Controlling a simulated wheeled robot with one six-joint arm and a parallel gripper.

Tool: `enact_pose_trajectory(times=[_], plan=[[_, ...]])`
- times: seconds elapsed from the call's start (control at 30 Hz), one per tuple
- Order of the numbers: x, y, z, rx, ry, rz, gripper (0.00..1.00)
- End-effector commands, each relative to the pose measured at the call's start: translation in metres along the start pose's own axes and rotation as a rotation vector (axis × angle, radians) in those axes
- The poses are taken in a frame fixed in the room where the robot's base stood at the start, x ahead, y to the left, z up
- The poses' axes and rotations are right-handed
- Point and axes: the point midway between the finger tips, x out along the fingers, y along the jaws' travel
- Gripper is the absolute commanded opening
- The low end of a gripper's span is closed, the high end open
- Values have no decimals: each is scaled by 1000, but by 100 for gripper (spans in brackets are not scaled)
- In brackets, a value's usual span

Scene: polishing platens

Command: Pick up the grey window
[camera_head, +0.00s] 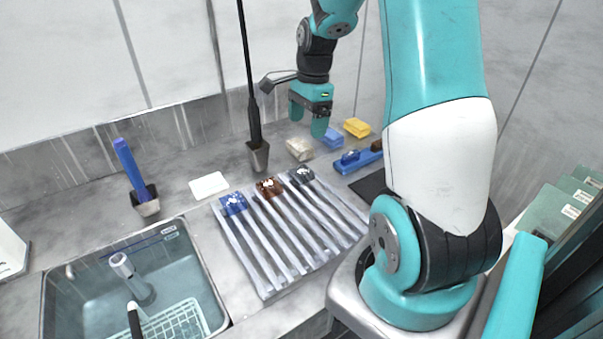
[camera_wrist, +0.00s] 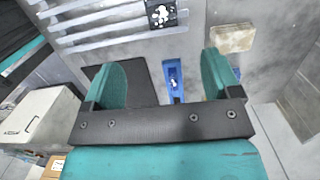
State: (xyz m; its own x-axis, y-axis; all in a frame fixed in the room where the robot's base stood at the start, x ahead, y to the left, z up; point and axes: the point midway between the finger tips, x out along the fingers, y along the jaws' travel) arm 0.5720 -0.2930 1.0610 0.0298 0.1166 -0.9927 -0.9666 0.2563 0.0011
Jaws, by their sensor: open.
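The grey window is a small dark grey square piece (camera_head: 301,175) with white marks on its face. It lies at the back right end of the slatted rack (camera_head: 262,283), to the right of a brown piece (camera_head: 269,187) and a blue piece (camera_head: 234,203). In the wrist view the grey window (camera_wrist: 161,14) shows at the top edge, partly cut off, beyond the fingertips. My gripper (camera_head: 308,115) is open and empty, above the counter behind the rack. In the wrist view its fingers (camera_wrist: 167,82) stand apart, with a blue tool (camera_wrist: 173,76) visible between them, below.
A beige sponge (camera_head: 299,149), a blue sponge (camera_head: 332,138) and a yellow sponge (camera_head: 357,127) lie near my gripper. A blue tool (camera_head: 352,161) lies right of the rack beside a dark mat (camera_head: 370,186). A tall black rod stands in a grey holder (camera_head: 259,155). A sink (camera_head: 207,290) is front left.

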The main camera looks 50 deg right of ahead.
Motion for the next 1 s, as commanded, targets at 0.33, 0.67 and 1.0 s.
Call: enact_pose_trajectory(times=[0.33, 0.67, 1.0], plan=[[73, 1, 1, -4, -1, 4, 83], [102, 0, -1, -5, -2, 4, 83], [139, -2, -4, -6, 0, 0, 83]])
